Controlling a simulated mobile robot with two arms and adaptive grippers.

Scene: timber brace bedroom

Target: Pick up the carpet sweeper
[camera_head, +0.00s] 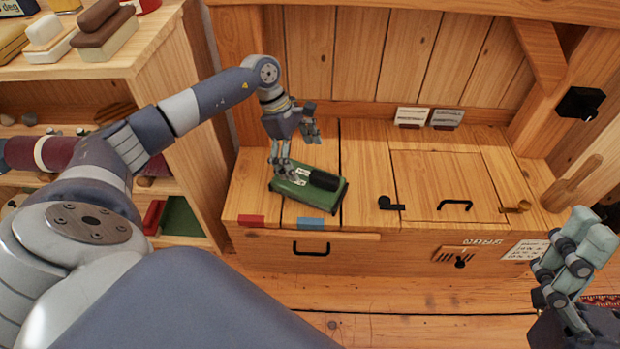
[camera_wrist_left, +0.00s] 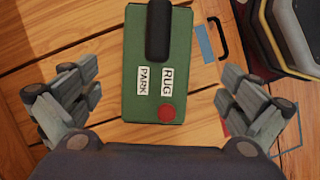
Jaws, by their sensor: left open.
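The carpet sweeper (camera_head: 328,196) is a green box with a black grip on top, lying on the wooden bench top. In the left wrist view the sweeper (camera_wrist_left: 148,75) shows white labels reading PARK and RUG and a red round button. My left gripper (camera_head: 284,170) is open at the left end of the sweeper; in the left wrist view its fingers (camera_wrist_left: 166,112) stand wide on either side of the sweeper with gaps, and hold nothing. My right gripper (camera_head: 560,260) is at the right edge of the head view; whether its fingers are apart is unclear.
The bench (camera_head: 362,150) has a hatch with a black handle (camera_head: 455,204), small cards (camera_head: 411,117) at the back and a drawer handle (camera_head: 311,249) in front. A shelf unit (camera_head: 150,75) with brushes stands at left. Bench space right of the sweeper is mostly free.

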